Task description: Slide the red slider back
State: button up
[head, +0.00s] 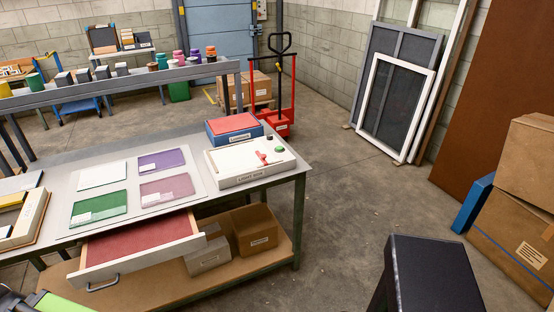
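A small red slider (262,157) shows on top of a low white box (235,168) near the right end of the grey workbench. The slider's track is too small to make out clearly. A small dark green knob (280,149) sits beside it, toward the box's right edge. The box has a label on its front side that I cannot read with certainty. I cannot make out my gripper in this view, and nothing is seen touching the slider.
A red-lined drawer (143,245) sticks out from the workbench front. A blue box with a red top (234,129) stands behind the white box. A dark block-like object (430,275) rises at lower right. Concrete floor (345,200) is clear right of the bench.

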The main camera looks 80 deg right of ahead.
aim_at(262, 157)
jog(key=z, duration=1.65)
jog(key=i, duration=0.35)
jog(key=u, duration=0.55)
